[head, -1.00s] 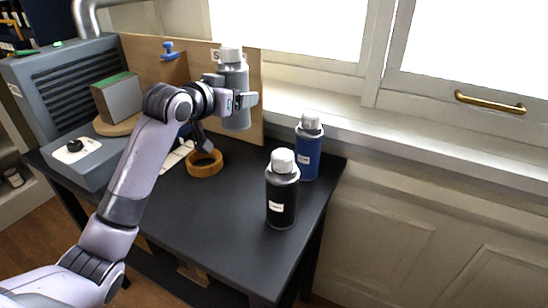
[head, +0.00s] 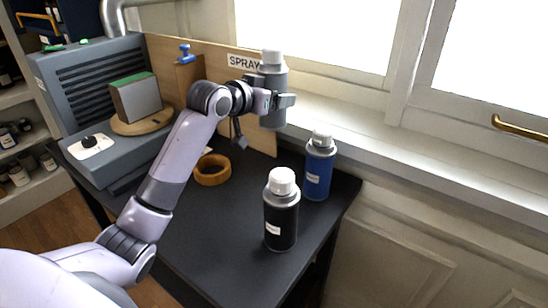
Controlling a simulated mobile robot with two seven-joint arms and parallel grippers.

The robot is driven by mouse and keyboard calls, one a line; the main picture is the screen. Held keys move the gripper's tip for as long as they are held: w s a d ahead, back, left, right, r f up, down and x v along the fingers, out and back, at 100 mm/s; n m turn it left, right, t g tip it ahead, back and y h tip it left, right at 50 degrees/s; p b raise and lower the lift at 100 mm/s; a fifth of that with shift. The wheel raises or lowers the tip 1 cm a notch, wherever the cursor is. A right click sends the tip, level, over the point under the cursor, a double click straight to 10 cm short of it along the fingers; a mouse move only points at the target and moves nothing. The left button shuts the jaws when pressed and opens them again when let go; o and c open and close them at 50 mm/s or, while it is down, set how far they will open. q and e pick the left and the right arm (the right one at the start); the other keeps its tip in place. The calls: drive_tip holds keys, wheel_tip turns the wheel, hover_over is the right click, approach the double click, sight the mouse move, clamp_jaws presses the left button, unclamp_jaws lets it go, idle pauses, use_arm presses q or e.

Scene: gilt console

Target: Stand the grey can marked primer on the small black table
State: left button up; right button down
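My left gripper (head: 276,102) is shut on a grey can (head: 273,84) with a white cap and holds it upright in the air, in front of the right end of a wooden board. Any label on this can is hidden or too small to read. Below is a black table (head: 205,235); I cannot tell whether it is the small one. A black can (head: 281,215) and a blue can (head: 319,168), both with white caps, stand on its right part. My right gripper is out of view.
The board bears a SPRAY sign (head: 243,62). The table's front middle is bare.

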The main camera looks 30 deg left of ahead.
use_arm(q)
wheel_tip(320, 180, down, 15)
idle(0.4)
drive_tip(key=shift+f, duration=0.1)
drive_tip(key=o, duration=1.4)
drive_tip(key=shift+f, duration=0.15)
drive_tip(key=shift+s, duration=0.1)
drive_tip(key=v, duration=1.2)
